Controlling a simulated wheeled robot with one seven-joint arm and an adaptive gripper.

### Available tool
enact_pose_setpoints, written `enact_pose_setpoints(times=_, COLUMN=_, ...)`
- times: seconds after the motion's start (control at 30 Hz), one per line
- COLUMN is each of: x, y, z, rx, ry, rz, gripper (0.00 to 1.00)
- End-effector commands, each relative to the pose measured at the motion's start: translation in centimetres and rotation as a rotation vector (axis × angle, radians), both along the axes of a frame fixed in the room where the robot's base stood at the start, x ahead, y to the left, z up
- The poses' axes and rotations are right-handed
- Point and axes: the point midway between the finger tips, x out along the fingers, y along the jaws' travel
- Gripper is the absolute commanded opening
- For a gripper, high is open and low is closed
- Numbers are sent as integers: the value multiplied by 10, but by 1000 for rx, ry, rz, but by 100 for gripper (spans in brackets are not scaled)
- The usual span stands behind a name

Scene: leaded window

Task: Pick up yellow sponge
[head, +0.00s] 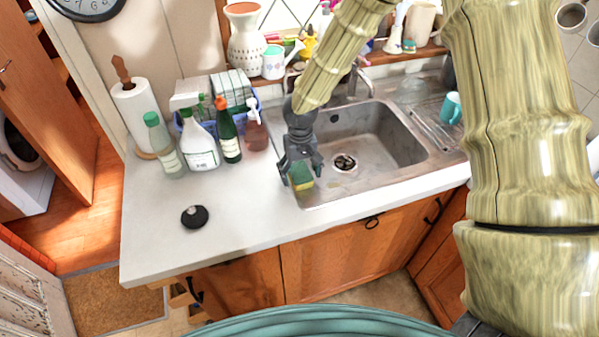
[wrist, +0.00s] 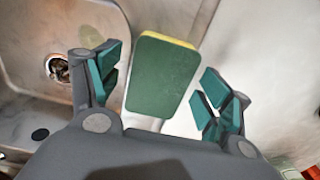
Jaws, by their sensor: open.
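The yellow sponge (head: 300,174) has a green scouring side and lies at the left rim of the sink in the head view. In the wrist view the sponge (wrist: 160,75) shows its green face with a thin yellow edge along the top and right. My gripper (head: 302,170) is over the sponge in the head view. In the wrist view my gripper (wrist: 160,85) is open, with one teal-padded finger on each side of the sponge and gaps between. I cannot tell how far the fingertips are above the counter.
The steel sink (head: 385,150) with its drain lies to the right. Several bottles (head: 200,148) and a paper towel roll (head: 135,112) stand at the back left. A black round object (head: 195,216) lies on the counter (head: 240,225), which is otherwise clear in front.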

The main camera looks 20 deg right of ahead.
Motion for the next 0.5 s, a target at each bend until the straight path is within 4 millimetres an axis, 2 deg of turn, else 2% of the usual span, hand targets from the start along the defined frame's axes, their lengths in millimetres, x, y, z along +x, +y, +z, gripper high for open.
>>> enact_pose_setpoints(times=0.33, x=0, y=0, z=-5, rx=0, ry=0, rz=1, gripper=79)
enact_pose_setpoints(times=0.37, x=0, y=0, z=-5, rx=0, ry=0, rz=1, gripper=77)
enact_pose_setpoints(times=0.4, x=0, y=0, z=-5, rx=0, ry=0, rz=1, gripper=69)
enact_pose_setpoints(times=0.5, x=0, y=0, z=-5, rx=0, ry=0, rz=1, gripper=57)
